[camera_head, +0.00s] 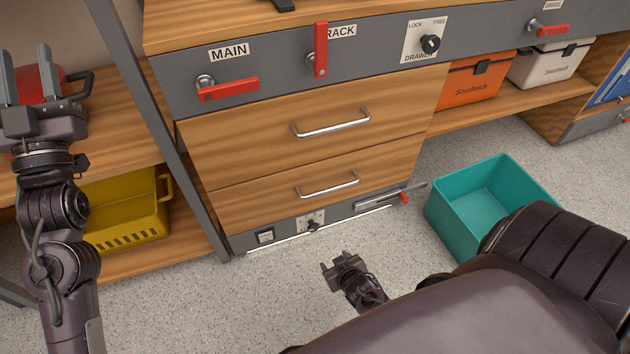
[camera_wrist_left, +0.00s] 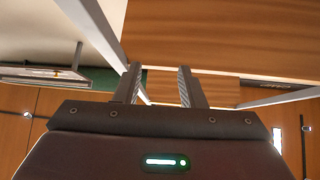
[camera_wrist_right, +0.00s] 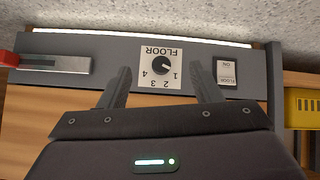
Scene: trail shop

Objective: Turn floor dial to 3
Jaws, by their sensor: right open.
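The floor dial (camera_head: 313,226) is a small black knob on a white plate, low on the grey strip under the drawers. In the right wrist view the knob (camera_wrist_right: 161,65) shows upside down, with numbers 1 to 4 around it; its pale mark seems to point toward 1. My right gripper (camera_head: 338,262) is open and empty, low in front of the strip. In the right wrist view its fingers (camera_wrist_right: 161,82) stand apart on either side of the dial plate, seemingly short of the knob. My left gripper (camera_head: 28,78) is open and empty, raised at the far left.
Beside the dial are a floor switch (camera_head: 265,236) and a red-ended slide lever (camera_head: 383,202). A teal bin (camera_head: 446,222) stands on the floor at right. A yellow crate (camera_head: 122,222) sits on the left shelf. A grey post (camera_head: 165,110) stands between left arm and drawers.

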